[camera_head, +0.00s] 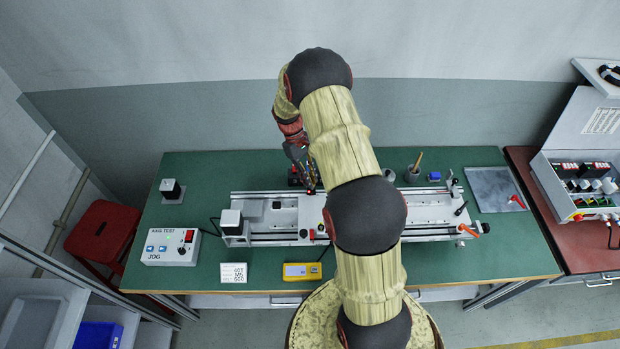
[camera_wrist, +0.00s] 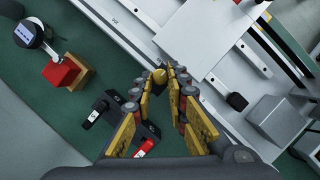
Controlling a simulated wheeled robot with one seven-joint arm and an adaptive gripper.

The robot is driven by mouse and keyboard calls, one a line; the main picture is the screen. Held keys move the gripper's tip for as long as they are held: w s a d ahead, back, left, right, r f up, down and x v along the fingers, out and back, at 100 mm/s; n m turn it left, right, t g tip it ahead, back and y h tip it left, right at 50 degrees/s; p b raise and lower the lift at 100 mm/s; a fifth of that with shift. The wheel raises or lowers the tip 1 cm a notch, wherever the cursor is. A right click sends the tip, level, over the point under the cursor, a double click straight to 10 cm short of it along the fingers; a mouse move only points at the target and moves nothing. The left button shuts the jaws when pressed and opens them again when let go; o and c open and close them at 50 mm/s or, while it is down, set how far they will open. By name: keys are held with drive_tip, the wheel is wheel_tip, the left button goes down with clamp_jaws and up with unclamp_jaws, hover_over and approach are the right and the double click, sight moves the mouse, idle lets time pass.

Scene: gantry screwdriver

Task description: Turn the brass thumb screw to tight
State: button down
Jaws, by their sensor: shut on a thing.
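The brass thumb screw (camera_wrist: 158,73) shows in the wrist view as a small round gold knob at the near edge of the white gantry carriage (camera_wrist: 195,42). My gripper (camera_wrist: 165,78) is shut on the thumb screw, with its yellow-padded fingers on both sides of it. In the head view my gripper (camera_head: 311,187) reaches down at the back edge of the linear gantry (camera_head: 430,215), left of my arm. The thumb screw is hidden there by the fingers. I cannot tell how far the screw is turned.
A jog box (camera_head: 170,247) and a yellow device (camera_head: 301,271) lie at the front. A grey cup (camera_head: 412,175) and an orange-handled lever (camera_head: 468,230) are on the right.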

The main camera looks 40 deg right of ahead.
drive_tip(key=c, duration=1.7)
unclamp_jaws()
drive_tip(key=shift+c, duration=0.2)
drive_tip(key=shift+r, duration=0.1)
drive_tip(key=v, duration=1.1)
drive_tip(key=shift+w+r, duration=0.15)
drive_tip(key=shift+r, duration=0.25)
